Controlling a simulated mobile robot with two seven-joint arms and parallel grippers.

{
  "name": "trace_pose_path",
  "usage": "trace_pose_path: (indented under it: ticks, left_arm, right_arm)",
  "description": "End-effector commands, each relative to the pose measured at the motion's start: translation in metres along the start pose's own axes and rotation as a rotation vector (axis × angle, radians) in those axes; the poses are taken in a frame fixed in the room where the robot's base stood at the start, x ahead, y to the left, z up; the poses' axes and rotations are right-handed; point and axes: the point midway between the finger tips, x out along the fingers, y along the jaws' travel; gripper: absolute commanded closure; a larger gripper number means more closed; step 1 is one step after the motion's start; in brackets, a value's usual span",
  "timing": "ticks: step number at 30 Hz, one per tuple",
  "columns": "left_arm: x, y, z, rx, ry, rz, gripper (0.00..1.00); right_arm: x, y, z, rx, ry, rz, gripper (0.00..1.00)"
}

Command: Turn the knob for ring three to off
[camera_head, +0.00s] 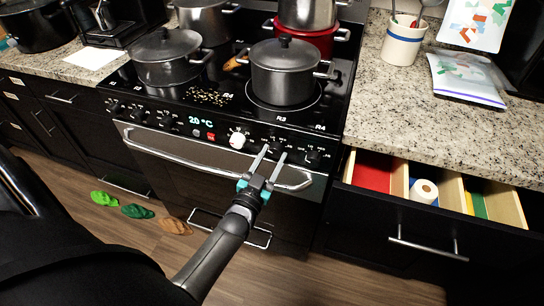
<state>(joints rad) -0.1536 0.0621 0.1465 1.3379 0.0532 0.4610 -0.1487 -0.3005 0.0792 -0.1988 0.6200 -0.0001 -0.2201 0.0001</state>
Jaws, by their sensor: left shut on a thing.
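The black stove has a front panel (188,122) with a row of small black knobs and one larger white knob (237,138). My left gripper (274,151) reaches up from below. Its two fingers are shut on the black knob (275,142) to the right of the white one, beneath the R3 label on the cooktop. The fingers partly hide this knob, and its pointer setting is too small to read. Another black knob (313,156) is further right, free of the gripper. My right gripper is out of view.
A lidded dark pot (284,72) stands on the front right ring, another (166,57) on the front left. The oven handle (200,160) runs close below the knobs. An open drawer (428,213) juts out at right. Several coloured items, including a green one (137,211), lie on the floor.

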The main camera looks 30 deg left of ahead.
Motion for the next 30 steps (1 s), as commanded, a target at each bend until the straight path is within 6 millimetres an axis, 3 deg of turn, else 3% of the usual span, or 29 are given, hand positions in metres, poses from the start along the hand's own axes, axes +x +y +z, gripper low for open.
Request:
trace_pose_path:
  ticks: [6, 7, 15, 24, 30]
  left_arm:
    - [0.0, 0.0, 0.0, -0.005, -0.002, 0.0, 1.0]
    - [0.0, 0.0, 0.0, -0.005, -0.002, 0.0, 0.49]
    - [0.0, 0.0, 0.0, -0.003, -0.001, 0.0, 0.2]
    - [-0.003, 0.0, 0.0, -0.001, -0.002, 0.0, 0.2]
    - [-0.027, 0.0, 0.0, -0.002, -0.004, 0.0, 0.2]
  right_arm:
    - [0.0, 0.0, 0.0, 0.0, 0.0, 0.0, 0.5]
    - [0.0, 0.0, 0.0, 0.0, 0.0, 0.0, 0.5]
    - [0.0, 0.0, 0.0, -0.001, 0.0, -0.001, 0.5]
    - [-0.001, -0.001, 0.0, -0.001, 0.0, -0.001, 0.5]
    - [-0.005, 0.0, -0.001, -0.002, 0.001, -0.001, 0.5]
